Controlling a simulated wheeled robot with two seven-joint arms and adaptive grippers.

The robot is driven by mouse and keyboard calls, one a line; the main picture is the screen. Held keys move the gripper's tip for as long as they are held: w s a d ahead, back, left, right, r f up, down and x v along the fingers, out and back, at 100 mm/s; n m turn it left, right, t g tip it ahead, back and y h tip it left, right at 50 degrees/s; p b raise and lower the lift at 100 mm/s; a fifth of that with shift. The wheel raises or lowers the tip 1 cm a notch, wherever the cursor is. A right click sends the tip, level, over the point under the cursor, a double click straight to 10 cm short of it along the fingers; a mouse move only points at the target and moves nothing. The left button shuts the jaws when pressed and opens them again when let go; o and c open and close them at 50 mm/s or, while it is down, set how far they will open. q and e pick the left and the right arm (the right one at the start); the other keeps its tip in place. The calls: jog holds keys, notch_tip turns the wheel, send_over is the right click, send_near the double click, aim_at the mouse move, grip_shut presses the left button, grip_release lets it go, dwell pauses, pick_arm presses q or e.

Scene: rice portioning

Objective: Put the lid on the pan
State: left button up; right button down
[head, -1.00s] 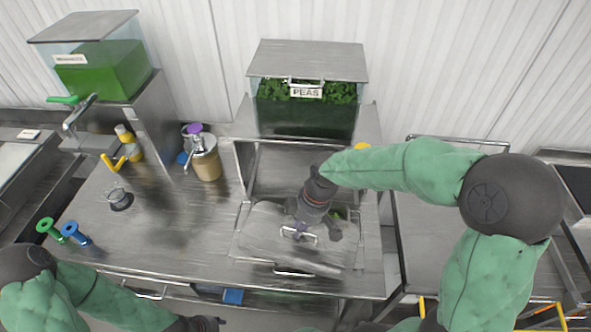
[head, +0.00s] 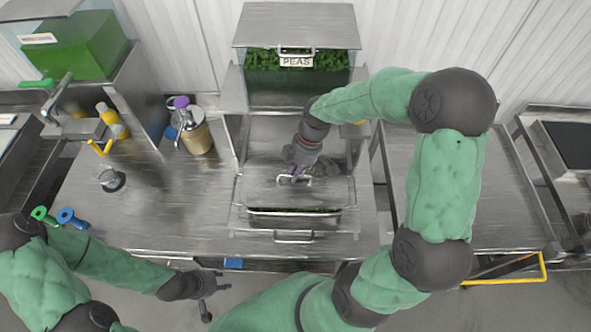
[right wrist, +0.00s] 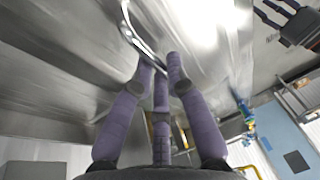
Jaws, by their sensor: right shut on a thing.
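The steel lid (head: 336,191) lies over most of the rectangular steel pan (head: 330,227) in the head view. It is set toward the back, and a dark strip with some green contents shows along the pan's front. I cannot tell whether the lid touches the rim. My right gripper (head: 293,176) is shut on the lid's handle. The right wrist view shows its purple fingers (right wrist: 160,72) at the curved handle (right wrist: 139,38), with the lid's shiny underlying surface (right wrist: 60,50) around it. My left gripper (head: 214,287) is open and empty, in front of the counter.
A clear bin labelled PEAS (head: 298,86) stands behind the pan. A pump dispenser (head: 197,134), a yellow bottle (head: 110,120) and green and blue handled tools (head: 67,217) are to the left. The counter (head: 165,205) left of the pan is mostly clear.

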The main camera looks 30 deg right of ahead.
jog(key=shift+f+b, duration=1.2)
jog(key=shift+f, duration=0.75)
jog(key=shift+f, duration=0.25)
jog(key=c, duration=1.2)
grip_release()
jog(key=shift+o, duration=0.2)
jog(key=shift+s, duration=0.1)
jog(key=v, duration=1.2)
